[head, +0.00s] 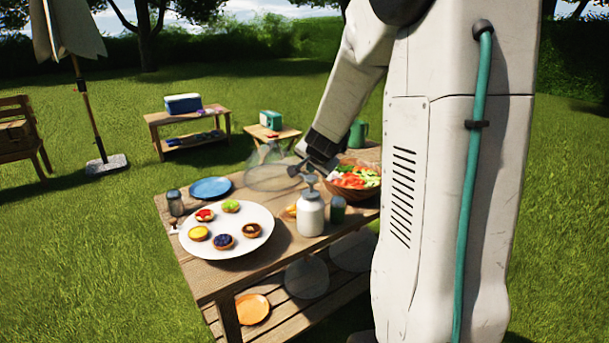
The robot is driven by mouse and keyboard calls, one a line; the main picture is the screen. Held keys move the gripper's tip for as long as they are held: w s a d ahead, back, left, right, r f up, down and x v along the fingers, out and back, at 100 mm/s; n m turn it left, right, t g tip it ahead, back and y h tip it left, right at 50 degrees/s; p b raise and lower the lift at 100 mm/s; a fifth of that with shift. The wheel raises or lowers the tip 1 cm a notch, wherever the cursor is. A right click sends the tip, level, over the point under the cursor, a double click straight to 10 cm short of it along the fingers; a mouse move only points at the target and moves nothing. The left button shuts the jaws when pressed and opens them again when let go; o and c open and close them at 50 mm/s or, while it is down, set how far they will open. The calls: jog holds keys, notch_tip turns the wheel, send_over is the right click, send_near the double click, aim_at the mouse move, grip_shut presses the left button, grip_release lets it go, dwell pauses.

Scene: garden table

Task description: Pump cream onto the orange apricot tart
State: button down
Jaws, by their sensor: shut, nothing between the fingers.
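A white round plate (247,247) holds several small tarts near the front left of the table. The orange-yellow tart (198,233) lies at its left side; I see no clear white cream on it at this size. A white pump bottle (311,216) with a grey pump head stands upright right of the plate. My gripper (307,172) reaches down from the upper right, shut and empty, its tips at or just above the pump head. I cannot tell whether they touch it.
A salad bowl (357,193) and a dark green jar (338,211) stand close right of the bottle. A clear dome (268,178) is behind it. A blue plate (210,188) and a dark shaker (175,203) stand behind the tart plate. My arm hides the table's right part.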

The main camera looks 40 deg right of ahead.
jog(key=s+a+r+n+y, duration=0.2)
jog(key=s+a+n, duration=0.1)
jog(key=a, duration=0.4)
jog(key=s+a+r+n+g+y, duration=0.1)
jog(key=s+a+r+n, duration=0.15)
jog(key=a, duration=0.45)
jog(key=s+a+r+n+y, duration=0.1)
jog(key=s+a+n+y, duration=0.15)
jog(key=a, duration=0.45)
jog(key=s+a+n+g, duration=0.2)
jog(key=s+a+n, duration=0.1)
jog(key=s, duration=0.8)
jog(key=s+a+n+g, duration=0.3)
jog(key=s+a+n, duration=0.1)
jog(key=s, duration=0.7)
jog(key=shift+a+r+g+h, duration=0.3)
jog(key=shift+a+r+h, duration=0.1)
jog(key=shift+a, duration=0.35)
